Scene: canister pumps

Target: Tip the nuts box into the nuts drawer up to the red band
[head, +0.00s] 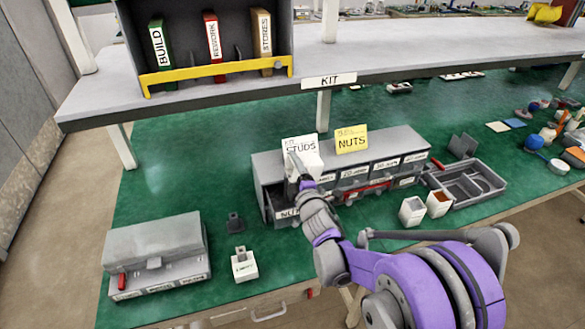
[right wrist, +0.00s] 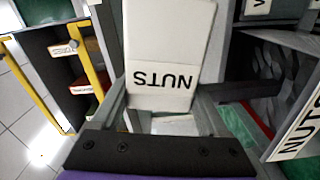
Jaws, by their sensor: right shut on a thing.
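My right gripper (head: 301,172) is at the left part of the grey drawer cabinet (head: 262,172). In the right wrist view it is shut on a white box (right wrist: 168,40) with a NUTS label, which sits between its two fingers. In the head view the box is hard to tell from the white STUDS card (head: 301,146) behind the gripper. A yellow NUTS card (head: 351,139) stands on the cabinet top. In the right wrist view a drawer front marked NUTS (right wrist: 300,130) shows at the right, beside a dark compartment (right wrist: 285,75). I cannot make out the fill level or a band inside it.
Another white box (head: 244,264) and a grey lidded unit (head: 155,252) stand at the front left. A shelf (head: 330,82) marked KIT runs above the green bench.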

